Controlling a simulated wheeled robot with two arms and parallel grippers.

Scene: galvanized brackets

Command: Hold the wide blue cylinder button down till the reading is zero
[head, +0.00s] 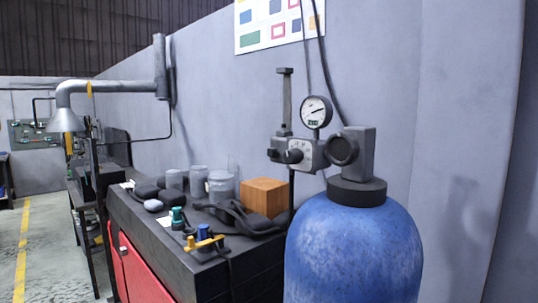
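A wide blue cylinder (352,252) stands upright at the front right, its lower part cut off by the picture's bottom edge. On its dark neck sits a grey valve block (359,150) with a round dark knob or button (343,149) on its left face. A grey regulator body (312,154) joins the block on the left. A round white gauge (316,112) stands above it; its dark needle points to the right, slightly up, and its numbers are too small to read. Neither of my grippers shows in the head view.
A dark bench (170,262) with red fronts runs left of the cylinder. On it are an orange-brown block (264,197), grey jars (221,186), a dark strap, and small teal, blue and yellow parts. A grey wall is close behind; open floor lies far left.

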